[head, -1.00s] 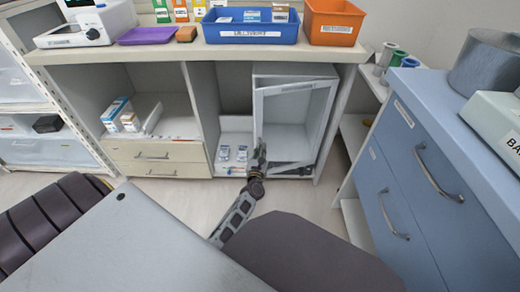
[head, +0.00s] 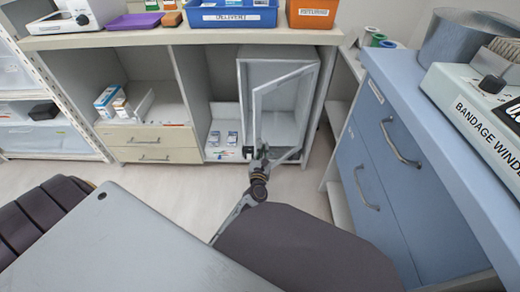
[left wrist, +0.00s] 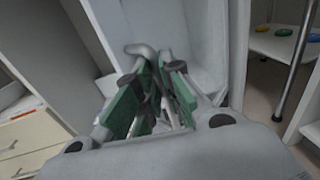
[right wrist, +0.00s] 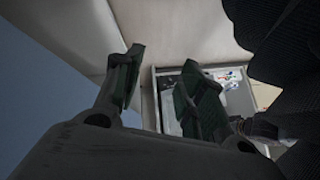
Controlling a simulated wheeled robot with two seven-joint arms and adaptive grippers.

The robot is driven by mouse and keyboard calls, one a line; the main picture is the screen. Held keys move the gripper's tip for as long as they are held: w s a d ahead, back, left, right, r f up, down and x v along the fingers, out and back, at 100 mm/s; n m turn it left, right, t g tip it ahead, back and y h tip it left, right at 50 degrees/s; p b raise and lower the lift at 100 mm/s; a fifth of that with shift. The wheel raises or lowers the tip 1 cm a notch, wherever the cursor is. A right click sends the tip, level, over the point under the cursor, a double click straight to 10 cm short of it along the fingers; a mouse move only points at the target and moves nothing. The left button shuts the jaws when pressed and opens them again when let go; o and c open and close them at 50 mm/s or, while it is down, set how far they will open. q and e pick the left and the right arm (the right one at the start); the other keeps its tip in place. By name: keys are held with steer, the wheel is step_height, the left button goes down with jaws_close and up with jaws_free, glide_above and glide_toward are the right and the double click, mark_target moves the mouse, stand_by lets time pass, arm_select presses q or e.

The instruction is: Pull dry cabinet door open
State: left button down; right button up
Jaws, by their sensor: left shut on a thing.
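The dry cabinet (head: 243,95) is a pale box in the right bay of the counter. Its framed see-through door (head: 286,75) stands ajar, with the left side swung out towards me and the right side at the cabinet. My left gripper (head: 260,157) is at the lower left edge of the door, shut on its handle. In the left wrist view, the grey handle (left wrist: 140,49) shows between the green-padded fingers, partly hidden by them. My right gripper (right wrist: 162,78) is out of the head view; in the right wrist view its fingers are apart with nothing between them.
A blue drawer unit (head: 385,185) stands close on the right. Small boxes (head: 222,138) sit in the open bay left of the cabinet. Beige drawers (head: 153,145) are further left. Clear floor (head: 170,182) lies before the counter. Bins (head: 235,14) stand on the counter.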

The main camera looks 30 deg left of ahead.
arm_select(q)
steer(key=shift+w+d+r, duration=0.45)
steer(key=shift+d+r, duration=0.05)
steer(key=shift+r, duration=0.2)
steer(key=c, duration=1.5)
jaws_free()
steer(key=shift+w, duration=0.15)
steer(key=shift+c, duration=0.2)
steer(key=shift+a+f, duration=0.1)
steer(key=shift+a, duration=0.2)
steer(key=shift+s, duration=0.2)
steer(key=v, duration=0.7)
steer(key=shift+s+d+f, duration=0.15)
steer(key=shift+s+f, duration=0.15)
steer(key=shift+f, duration=0.2)
steer(key=shift+c, duration=0.3)
